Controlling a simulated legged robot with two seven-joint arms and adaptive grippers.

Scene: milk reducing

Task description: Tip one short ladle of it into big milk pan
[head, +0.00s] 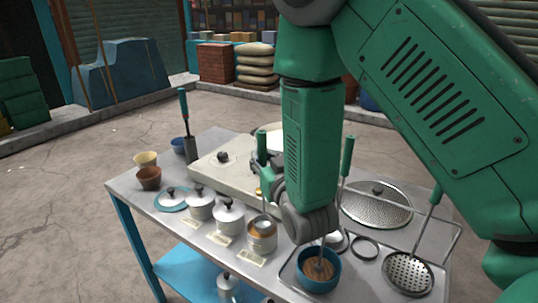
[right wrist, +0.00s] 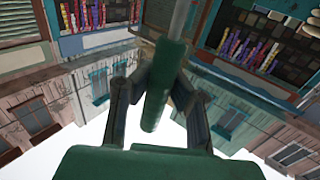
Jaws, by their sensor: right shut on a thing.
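My right gripper (head: 266,176) is shut on the green handle of a ladle (right wrist: 155,105), whose metal shaft runs up out of the right wrist view. In the head view the ladle's small bowl (head: 262,223) is at the mouth of an open metal canister (head: 262,242) with brownish contents. I cannot tell whether the ladle bowl holds anything. A wide pale pan (head: 270,130), likely the big milk pan, is on the cream stove (head: 212,172), largely hidden behind my right arm. My left gripper is not in view.
Lidded canisters (head: 228,214) stand left of the open one. Cups (head: 148,178) stand at the table's left end.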

